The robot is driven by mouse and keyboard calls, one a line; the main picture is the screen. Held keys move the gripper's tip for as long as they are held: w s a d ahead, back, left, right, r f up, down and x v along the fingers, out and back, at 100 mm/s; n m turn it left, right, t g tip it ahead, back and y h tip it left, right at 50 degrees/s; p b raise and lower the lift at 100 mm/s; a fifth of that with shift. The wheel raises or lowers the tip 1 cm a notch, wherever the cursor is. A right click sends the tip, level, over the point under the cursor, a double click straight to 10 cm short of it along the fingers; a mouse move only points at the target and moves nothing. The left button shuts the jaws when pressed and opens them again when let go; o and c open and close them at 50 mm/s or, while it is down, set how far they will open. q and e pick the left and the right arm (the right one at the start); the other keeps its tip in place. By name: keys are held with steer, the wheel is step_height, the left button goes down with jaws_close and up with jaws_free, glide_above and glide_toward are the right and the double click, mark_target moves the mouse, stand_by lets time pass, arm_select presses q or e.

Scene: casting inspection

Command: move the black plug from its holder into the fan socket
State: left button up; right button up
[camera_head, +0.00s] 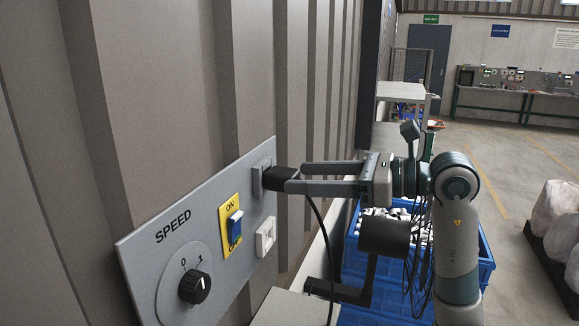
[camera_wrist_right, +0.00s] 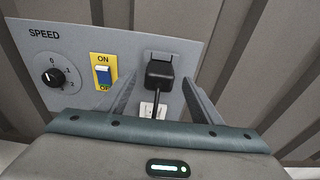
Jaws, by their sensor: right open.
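The black plug (camera_head: 281,178) sits in its grey holder (camera_head: 257,180) at the upper right of the grey wall panel, with its cord hanging down. The plug also shows in the wrist view (camera_wrist_right: 159,73), against the holder (camera_wrist_right: 165,57). My right gripper (camera_head: 295,177) is open and level with the plug. In the wrist view its fingers (camera_wrist_right: 162,82) stand to either side of the plug, with gaps beside it. The white fan socket (camera_head: 266,237) is on the panel below the holder and looks empty; in the wrist view the cord partly covers it (camera_wrist_right: 150,109). My left gripper is not in view.
The panel (camera_head: 150,247) also carries a yellow plate with a blue ON/OFF switch (camera_head: 234,224) and a black SPEED knob (camera_head: 195,287), left of the socket. A blue crate (camera_head: 487,262) with pale parts stands behind my right arm. A ribbed wall is behind the panel.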

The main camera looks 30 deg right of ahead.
mark_target(297, 177)
steer(key=shift+p+x, duration=0.65)
steer(key=shift+x, duration=1.45)
steer(key=shift+c, duration=0.6)
steer(key=c, duration=1.1)
